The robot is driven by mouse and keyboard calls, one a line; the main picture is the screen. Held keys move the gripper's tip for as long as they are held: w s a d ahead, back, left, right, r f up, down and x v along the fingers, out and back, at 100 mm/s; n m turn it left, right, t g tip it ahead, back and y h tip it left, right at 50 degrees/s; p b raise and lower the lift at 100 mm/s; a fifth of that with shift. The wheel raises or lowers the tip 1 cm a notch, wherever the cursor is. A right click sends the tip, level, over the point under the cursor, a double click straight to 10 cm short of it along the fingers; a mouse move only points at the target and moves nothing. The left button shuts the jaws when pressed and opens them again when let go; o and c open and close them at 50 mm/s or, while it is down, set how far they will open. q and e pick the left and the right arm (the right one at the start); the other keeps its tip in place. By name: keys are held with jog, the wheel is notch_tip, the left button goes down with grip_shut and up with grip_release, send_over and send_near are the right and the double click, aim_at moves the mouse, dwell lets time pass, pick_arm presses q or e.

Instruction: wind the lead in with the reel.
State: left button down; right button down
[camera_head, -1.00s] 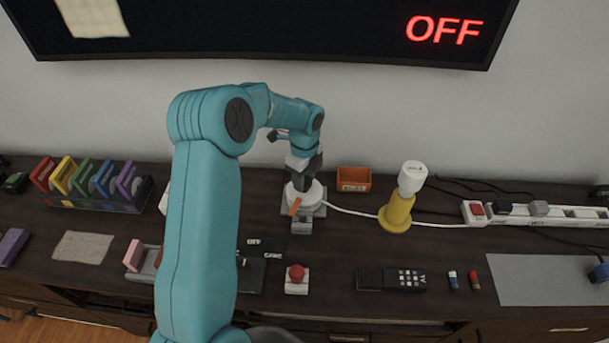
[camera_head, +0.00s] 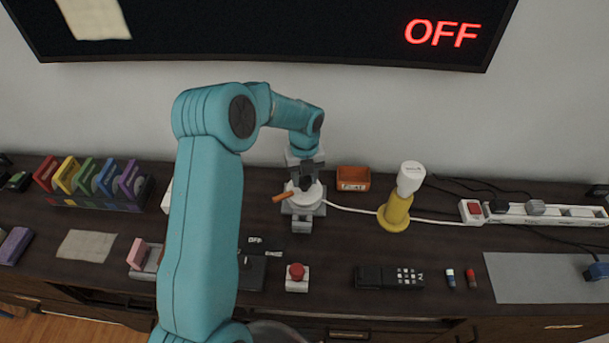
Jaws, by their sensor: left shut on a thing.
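The reel (camera_head: 304,199) is a small grey-and-white device on the dark cabinet top, with an orange crank arm (camera_head: 284,196) pointing left. The white lead (camera_head: 350,209) runs from the reel to the right, past the base of a yellow lamp-like stand with a white top (camera_head: 397,203), towards the power strip. My left gripper (camera_head: 305,180) is over the reel from above, shut on part of it, likely the crank's knob; the fingers hide the exact contact. My right gripper is not in view.
A white power strip (camera_head: 540,212) lies at the right. A red button (camera_head: 297,273) and a black remote (camera_head: 388,277) are in front. A screen (camera_head: 270,30) reads OFF.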

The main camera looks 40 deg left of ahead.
pick_arm(q)
jog(key=shift+w+a+r, duration=0.1)
dwell(0.4)
jog(key=c, duration=0.6)
grip_release()
notch_tip(320, 180, up, 12)
jog(key=shift+b, duration=0.4)
jog(key=shift+s, duration=0.2)
